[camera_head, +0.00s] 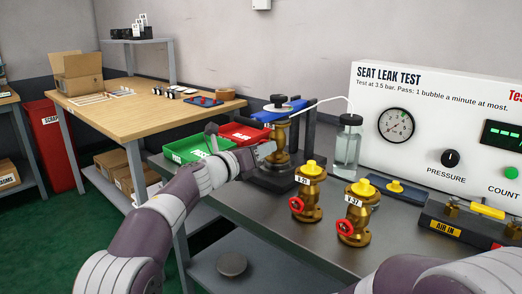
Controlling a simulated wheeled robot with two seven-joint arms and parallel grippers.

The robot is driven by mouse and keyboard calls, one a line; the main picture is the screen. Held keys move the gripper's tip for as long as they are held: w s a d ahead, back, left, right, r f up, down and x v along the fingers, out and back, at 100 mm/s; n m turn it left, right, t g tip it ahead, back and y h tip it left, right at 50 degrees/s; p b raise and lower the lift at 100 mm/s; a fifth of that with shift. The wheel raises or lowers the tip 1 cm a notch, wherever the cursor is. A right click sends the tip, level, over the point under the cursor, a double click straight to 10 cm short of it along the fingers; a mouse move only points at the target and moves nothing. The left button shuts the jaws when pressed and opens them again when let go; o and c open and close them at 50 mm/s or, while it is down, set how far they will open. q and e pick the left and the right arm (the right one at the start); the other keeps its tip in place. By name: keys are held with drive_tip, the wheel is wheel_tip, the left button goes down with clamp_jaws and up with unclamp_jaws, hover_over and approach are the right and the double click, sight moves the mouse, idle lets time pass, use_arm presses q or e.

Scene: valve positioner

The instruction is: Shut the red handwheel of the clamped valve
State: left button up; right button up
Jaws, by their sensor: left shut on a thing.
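My left gripper (266,149) reaches in from the left at the side of this valve. Its jaws are shut at the place of the red handwheel, and they hide the wheel. How far the wheel is turned cannot be seen. My right gripper is out of view; only part of my right arm shows at the lower right.
Two brass valves with yellow caps and red handwheels, V-21 (308,190) and V-27 (357,213), stand close in front. A glass bubble jar (347,147) is behind, by the white test panel (440,100). Green (188,150) and red (240,132) trays lie left.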

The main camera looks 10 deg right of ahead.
use_arm(q)
drive_tip(key=o, duration=0.9)
drive_tip(key=shift+f, duration=0.25)
drive_tip(key=shift+o, duration=0.7)
drive_tip(key=shift+r, duration=0.15)
drive_tip(key=shift+s+a, duration=0.25)
drive_tip(key=shift+a, duration=0.05)
drive_tip(key=b+v, duration=0.1)
drive_tip(key=v, duration=1.1)
